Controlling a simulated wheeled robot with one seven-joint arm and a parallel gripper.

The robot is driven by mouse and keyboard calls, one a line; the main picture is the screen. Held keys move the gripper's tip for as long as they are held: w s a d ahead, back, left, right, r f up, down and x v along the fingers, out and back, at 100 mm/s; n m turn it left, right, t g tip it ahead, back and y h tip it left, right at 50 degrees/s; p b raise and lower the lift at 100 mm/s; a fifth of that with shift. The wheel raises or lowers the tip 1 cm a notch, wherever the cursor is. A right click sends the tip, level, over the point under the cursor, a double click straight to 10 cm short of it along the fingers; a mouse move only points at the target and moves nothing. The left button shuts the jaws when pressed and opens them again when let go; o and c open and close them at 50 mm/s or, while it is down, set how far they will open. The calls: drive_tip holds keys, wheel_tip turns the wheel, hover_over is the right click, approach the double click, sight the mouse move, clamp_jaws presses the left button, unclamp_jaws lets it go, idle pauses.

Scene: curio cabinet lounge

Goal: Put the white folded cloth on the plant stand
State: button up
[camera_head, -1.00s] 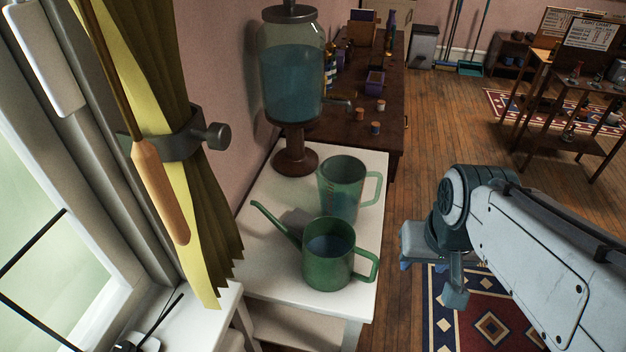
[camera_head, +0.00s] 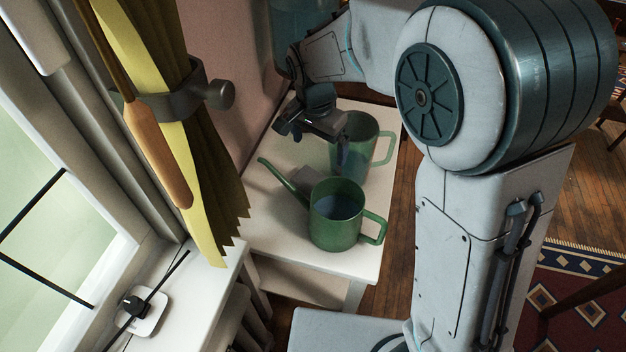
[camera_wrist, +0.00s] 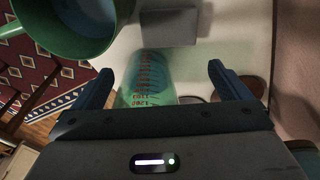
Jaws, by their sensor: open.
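My gripper (camera_head: 315,145) is open and empty above the white table (camera_head: 350,262), beside the green measuring jug (camera_head: 357,133). In the wrist view its two fingers (camera_wrist: 160,70) are spread, with the red-marked jug (camera_wrist: 150,85) showing between them. A small flat grey block (camera_wrist: 168,27) lies on the white top beyond the fingers. It also shows behind the watering can's spout in the head view (camera_head: 305,177). I cannot tell whether it is the folded cloth. No clearly white folded cloth shows. I cannot tell whether the white table is the plant stand.
A green watering can (camera_head: 337,222) with dark liquid stands on the table's near part, its spout pointing left. A glass drink dispenser (camera_head: 300,22) is behind, partly hidden by my arm. A yellow curtain (camera_head: 180,130) and window sill (camera_head: 205,290) border the left.

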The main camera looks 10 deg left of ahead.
drive_tip(key=a, duration=0.1)
hover_over(312, 180)
wheel_tip(312, 180, down, 9)
drive_tip(key=shift+d, duration=0.15)
drive_tip(key=shift+f+p, duration=0.45)
drive_tip(key=shift+f, duration=2.35)
drive_tip(key=c, duration=0.7)
drive_tip(key=shift+r, duration=0.1)
